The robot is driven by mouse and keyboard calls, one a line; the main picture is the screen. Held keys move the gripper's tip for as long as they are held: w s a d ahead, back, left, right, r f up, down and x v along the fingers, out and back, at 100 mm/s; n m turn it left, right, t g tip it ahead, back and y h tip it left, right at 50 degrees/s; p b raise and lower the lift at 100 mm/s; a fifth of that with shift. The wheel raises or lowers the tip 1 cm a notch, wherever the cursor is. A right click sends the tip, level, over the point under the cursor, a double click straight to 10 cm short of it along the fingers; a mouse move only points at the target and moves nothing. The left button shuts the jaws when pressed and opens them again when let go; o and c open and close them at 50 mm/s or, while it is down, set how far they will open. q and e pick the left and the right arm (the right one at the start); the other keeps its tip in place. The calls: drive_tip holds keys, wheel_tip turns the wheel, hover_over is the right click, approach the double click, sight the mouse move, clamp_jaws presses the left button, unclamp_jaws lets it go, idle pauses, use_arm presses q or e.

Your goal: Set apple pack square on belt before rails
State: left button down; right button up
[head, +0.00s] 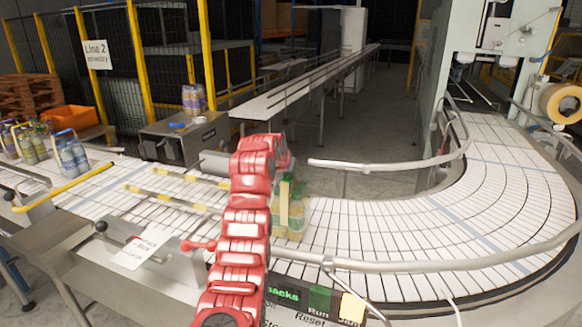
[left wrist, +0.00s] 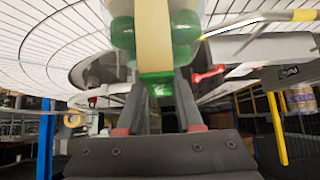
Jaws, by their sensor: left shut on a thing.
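The apple pack (head: 296,216), green-yellow bottles with a pale upright strap, is over the white slatted belt (head: 345,225), just right of my red left arm. My left gripper (left wrist: 157,108) is shut on the green strap at the pack's end; green bottle parts (left wrist: 184,27) show around the pale band in the left wrist view. The pack looks upright in the head view; my arm hides its left side. I cannot tell if its base touches the belt. The yellow-and-black rails (head: 172,198) lie left of the arm. My right gripper is not in view.
Several other bottle packs (head: 72,155) stand on the belt at the far left. A curved metal guide rail (head: 400,165) borders the belt behind, and another runs along the front. The belt's right curve is clear. A control panel (head: 305,300) is at the front edge.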

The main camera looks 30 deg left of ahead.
use_arm(q)
drive_tip(key=shift+r, duration=0.1)
drive_tip(key=c, duration=1)
unclamp_jaws()
drive_tip(key=o, duration=0.4)
drive_tip(key=shift+s+d, duration=0.1)
drive_tip(key=shift+o, duration=0.2)
